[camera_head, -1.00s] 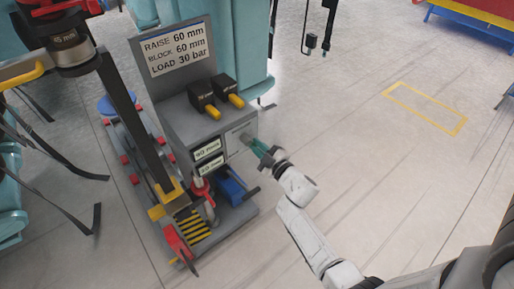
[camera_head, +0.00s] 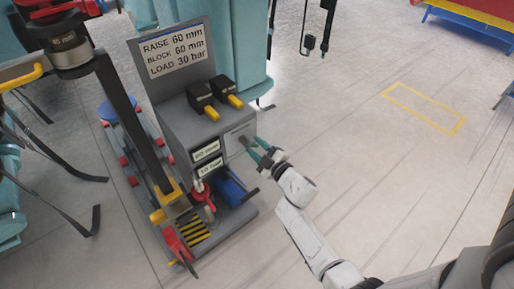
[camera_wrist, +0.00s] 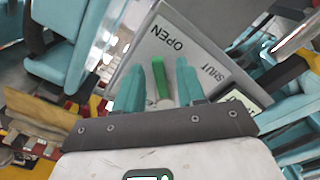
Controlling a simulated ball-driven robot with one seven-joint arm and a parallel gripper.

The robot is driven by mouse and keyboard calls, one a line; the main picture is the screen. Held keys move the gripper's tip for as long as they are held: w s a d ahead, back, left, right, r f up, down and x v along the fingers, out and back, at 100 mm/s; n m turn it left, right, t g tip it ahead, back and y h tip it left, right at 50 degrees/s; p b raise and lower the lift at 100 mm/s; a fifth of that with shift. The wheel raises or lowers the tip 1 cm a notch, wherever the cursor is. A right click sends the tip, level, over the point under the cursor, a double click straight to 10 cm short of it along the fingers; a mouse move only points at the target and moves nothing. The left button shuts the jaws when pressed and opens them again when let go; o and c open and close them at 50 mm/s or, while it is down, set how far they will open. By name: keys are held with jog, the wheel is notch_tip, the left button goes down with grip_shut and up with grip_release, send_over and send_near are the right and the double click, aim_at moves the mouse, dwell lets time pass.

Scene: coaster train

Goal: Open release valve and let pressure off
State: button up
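The release valve has a green lever (camera_wrist: 161,82) on a grey plate (camera_wrist: 200,45) marked OPEN and SHUT, seen in the wrist view. The lever's upper end lies just below the OPEN word; SHUT is to its right. My gripper (camera_wrist: 163,85) has its teal fingers apart, one on each side of the lever, with visible gaps. In the head view, my gripper (camera_head: 258,150) is at the right side of the grey pump cart (camera_head: 185,125). The lever is too small there to make out. Two readouts (camera_head: 207,151) sit on the cart's front, their figures unclear.
A sign (camera_head: 178,50) on the cart reads raise 60 mm, block 60 mm, load 30 bar. Two black blocks with yellow handles (camera_head: 235,101) sit on top. The floor to the right is clear around a yellow outline (camera_head: 425,108).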

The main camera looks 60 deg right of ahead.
jog(key=shift+s, duration=0.1)
jog(key=v, duration=1)
jog(key=shift+s+p, duration=0.3)
jog(key=shift+p, duration=0.1)
jog(key=s+a+m+g+y, duration=0.55)
jog(key=s+a+g, duration=0.85)
jog(key=a+g, duration=0.3)
notch_tip(320, 180, up, 14)
jog(key=p, duration=1.5)
jog(key=shift+a+m+t+h+p, duration=0.25)
jog(key=shift+m+t+h+p, duration=0.1)
jog(key=shift+m, duration=0.1)
jog(key=shift+s, duration=0.15)
dwell(0.9)
